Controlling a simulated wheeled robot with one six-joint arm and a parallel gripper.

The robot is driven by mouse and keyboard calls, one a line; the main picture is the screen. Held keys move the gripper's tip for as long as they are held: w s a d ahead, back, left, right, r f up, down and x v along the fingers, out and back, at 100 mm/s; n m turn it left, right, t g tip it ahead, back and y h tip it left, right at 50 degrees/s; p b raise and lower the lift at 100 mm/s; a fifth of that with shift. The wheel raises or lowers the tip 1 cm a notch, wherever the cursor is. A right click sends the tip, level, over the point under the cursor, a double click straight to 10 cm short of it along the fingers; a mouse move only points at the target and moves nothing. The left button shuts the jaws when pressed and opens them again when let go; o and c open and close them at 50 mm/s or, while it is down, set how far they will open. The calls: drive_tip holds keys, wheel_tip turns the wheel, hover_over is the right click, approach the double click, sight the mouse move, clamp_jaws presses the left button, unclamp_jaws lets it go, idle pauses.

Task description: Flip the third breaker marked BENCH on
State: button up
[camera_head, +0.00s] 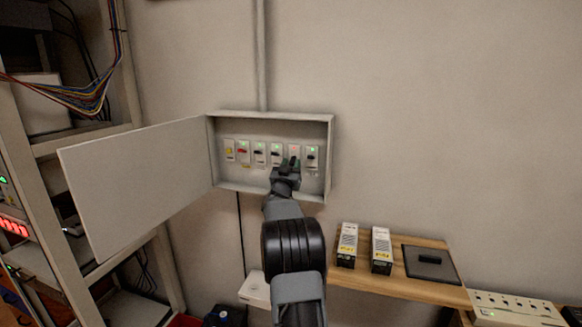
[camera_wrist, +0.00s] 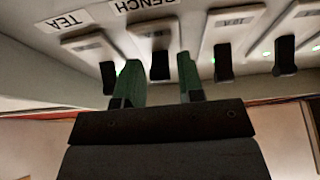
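The open grey breaker box (camera_head: 270,115) hangs on the wall with a row of several breakers. The BENCH label (camera_wrist: 145,6) shows upside down in the wrist view, above a breaker with a black lever (camera_wrist: 160,66). In the head view this is the second breaker from the right, mostly hidden by my gripper (camera_head: 290,162). My gripper's two green fingers (camera_wrist: 159,60) are apart, one on each side of that lever; I cannot tell whether they touch it. No green light shows by this breaker in the wrist view.
The TEA breaker (camera_head: 312,157) is close beside, with a green light; the neighbour on the other side (camera_wrist: 222,62) is also close. The box door (camera_head: 140,180) stands open to the left. A rack (camera_head: 20,130) is farther left. A wooden shelf (camera_head: 385,288) holds boxes below right.

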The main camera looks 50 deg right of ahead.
sight(294, 157)
drive_tip(key=c, duration=0.5)
drive_tip(key=shift+o, duration=0.2)
drive_tip(key=r+y+p, duration=0.1)
drive_tip(key=p, duration=0.2)
drive_tip(key=shift+a+r+g, duration=0.1)
drive_tip(key=shift+r+g, duration=0.05)
drive_tip(key=shift+g, duration=0.15)
drive_tip(key=y+p, duration=0.1)
drive_tip(key=p, duration=0.2)
drive_tip(key=r+g+y+p, duration=0.1)
drive_tip(key=p, duration=0.2)
drive_tip(key=shift+a+r+y+p, duration=0.1)
drive_tip(key=shift+r+y+p, duration=0.2)
drive_tip(key=shift+p, duration=0.05)
drive_tip(key=shift+g+y+p, duration=0.3)
drive_tip(key=shift+y+p, duration=0.1)
drive_tip(key=shift+p, duration=0.55)
drive_tip(key=shift+g+y+p, duration=0.4)
drive_tip(key=shift+y+p, duration=0.4)
drive_tip(key=shift+y, duration=0.1)
drive_tip(key=shift+r+g+y, duration=0.3)
drive_tip(key=shift+g+y, duration=0.2)
drive_tip(key=shift+y, duration=0.6)
drive_tip(key=shift+d+r+g+y, duration=0.2)
drive_tip(key=shift+g+y, duration=0.1)
drive_tip(key=shift+y, duration=0.1)
